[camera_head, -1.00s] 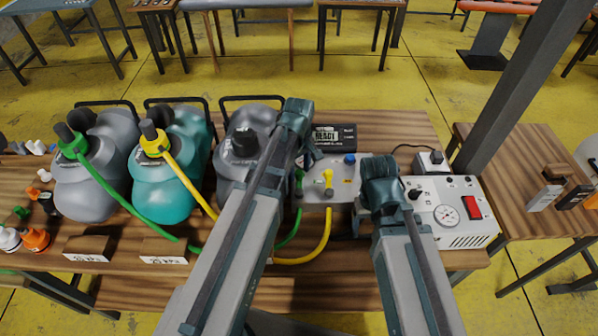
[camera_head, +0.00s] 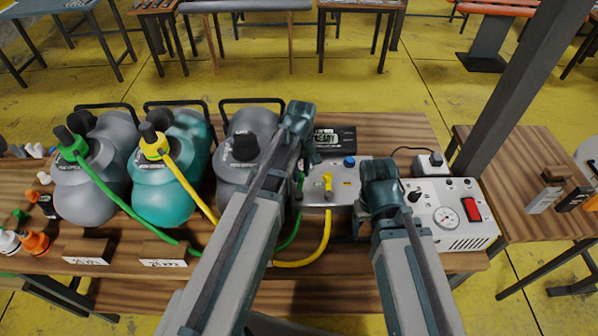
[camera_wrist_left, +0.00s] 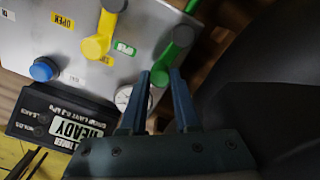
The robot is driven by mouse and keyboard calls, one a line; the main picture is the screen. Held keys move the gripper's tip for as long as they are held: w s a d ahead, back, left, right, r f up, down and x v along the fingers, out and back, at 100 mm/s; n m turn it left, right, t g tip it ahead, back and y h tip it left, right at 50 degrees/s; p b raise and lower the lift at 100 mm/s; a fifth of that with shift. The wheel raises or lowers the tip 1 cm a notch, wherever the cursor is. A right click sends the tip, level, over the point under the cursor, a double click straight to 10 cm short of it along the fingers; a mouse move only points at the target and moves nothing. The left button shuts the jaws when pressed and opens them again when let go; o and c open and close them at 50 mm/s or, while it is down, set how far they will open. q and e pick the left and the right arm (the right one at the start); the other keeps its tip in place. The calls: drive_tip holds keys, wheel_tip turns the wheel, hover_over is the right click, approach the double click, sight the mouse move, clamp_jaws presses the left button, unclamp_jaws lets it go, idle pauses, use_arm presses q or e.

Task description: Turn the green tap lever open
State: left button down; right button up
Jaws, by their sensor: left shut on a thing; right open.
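The green tap lever (camera_wrist_left: 170,58) shows in the left wrist view, slanting down between the two fingers of my left gripper (camera_wrist_left: 161,80), which is shut on it near its free end. In the head view my left gripper (camera_head: 301,160) covers most of that lever and only a strip of green shows. The lever sits on a grey metal tap panel (camera_wrist_left: 150,20), beside a yellow tap lever (camera_wrist_left: 103,35). Green and yellow hoses run from the panel. My right gripper (camera_head: 378,185) is open, right of the panel; its fingers are mostly hidden.
A black display box (camera_wrist_left: 65,120) reading READY stands behind the panel. A blue knob (camera_wrist_left: 44,69) is on the panel. A white gauge unit (camera_head: 455,212) with a red switch is at right.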

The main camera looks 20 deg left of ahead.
use_arm(q)
drive_tip(key=d+m, duration=0.1)
drive_tip(key=m, duration=0.2)
drive_tip(key=d+m, duration=0.1)
drive_tip(key=m, duration=0.1)
drive_tip(key=shift+s+d+m, duration=0.1)
drive_tip(key=shift+d+m, duration=0.2)
drive_tip(key=shift+s+d+m, duration=0.2)
drive_tip(key=shift+d+m, duration=0.1)
drive_tip(key=shift+m, duration=0.55)
drive_tip(key=shift+s+d+m, duration=0.2)
drive_tip(key=shift+d+m, duration=0.15)
drive_tip(key=shift+m, duration=0.45)
drive_tip(key=shift+s+d+m, duration=0.2)
drive_tip(key=shift+d+m, duration=0.1)
drive_tip(key=shift+m, duration=0.55)
drive_tip(key=c, duration=0.6)
unclamp_jaws()
drive_tip(key=shift+c, duration=0.2)
wheel_tip(320, 180, up, 14)
drive_tip(key=p, duration=1.4)
drive_tip(key=shift+s+f, duration=0.1)
drive_tip(key=shift+f, duration=0.05)
